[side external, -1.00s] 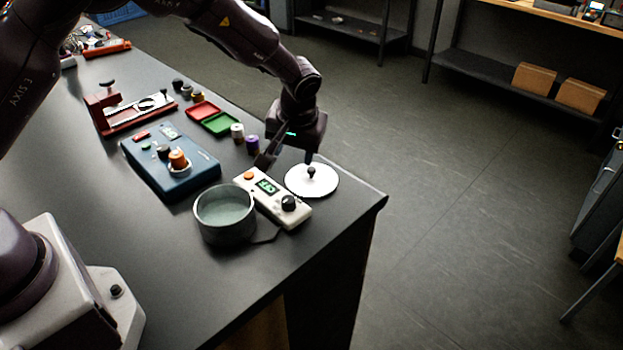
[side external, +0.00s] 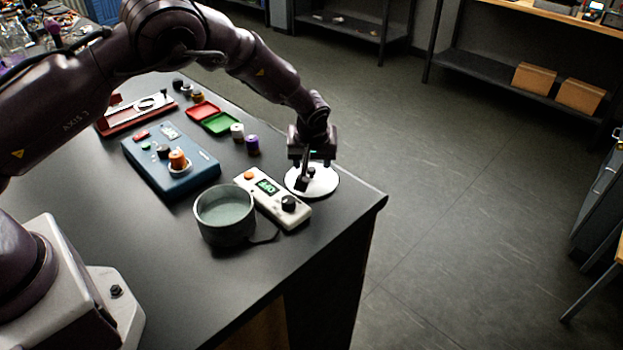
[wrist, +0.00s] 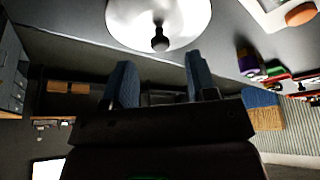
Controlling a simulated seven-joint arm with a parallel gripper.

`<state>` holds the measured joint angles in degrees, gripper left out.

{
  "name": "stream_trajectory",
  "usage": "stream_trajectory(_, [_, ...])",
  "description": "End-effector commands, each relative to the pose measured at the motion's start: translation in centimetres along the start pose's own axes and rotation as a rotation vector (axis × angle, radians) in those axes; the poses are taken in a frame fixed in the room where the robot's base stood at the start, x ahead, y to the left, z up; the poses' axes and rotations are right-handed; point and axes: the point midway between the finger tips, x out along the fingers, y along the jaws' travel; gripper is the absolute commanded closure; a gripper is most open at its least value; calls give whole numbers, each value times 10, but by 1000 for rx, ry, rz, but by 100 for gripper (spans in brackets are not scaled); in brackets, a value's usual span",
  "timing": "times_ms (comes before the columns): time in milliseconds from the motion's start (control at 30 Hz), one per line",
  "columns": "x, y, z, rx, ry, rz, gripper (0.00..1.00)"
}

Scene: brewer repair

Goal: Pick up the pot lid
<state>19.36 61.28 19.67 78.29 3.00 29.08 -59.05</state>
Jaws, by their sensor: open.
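The pot lid (side external: 325,186) is a white disc with a black knob, lying flat near the table's right corner. In the wrist view the lid (wrist: 180,15) is at the top, its knob (wrist: 160,38) pointing down toward the gap between the fingers. My gripper (side external: 312,183) is open just above the lid, its fingers about the knob's height in the side view. In the wrist view my gripper's two blue fingers (wrist: 158,75) stand apart with nothing between them. The side view does not clearly show whether the fingers touch the lid.
A grey pot (side external: 224,214) and a white controller (side external: 271,198) with a black dial are left of the lid. A blue device (side external: 170,164), a green tray (side external: 220,123) and small jars such as the purple-topped one (side external: 252,144) are farther back. The table edge is close on the right.

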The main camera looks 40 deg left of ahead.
Motion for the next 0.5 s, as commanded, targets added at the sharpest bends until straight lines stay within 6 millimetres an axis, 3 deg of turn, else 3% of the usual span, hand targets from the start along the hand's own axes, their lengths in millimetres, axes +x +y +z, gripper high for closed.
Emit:
stream_trajectory(200, [34,-1,0,-1,-1,-2,48])
stream_trajectory(500, [40,0,0,0,0,0,48])
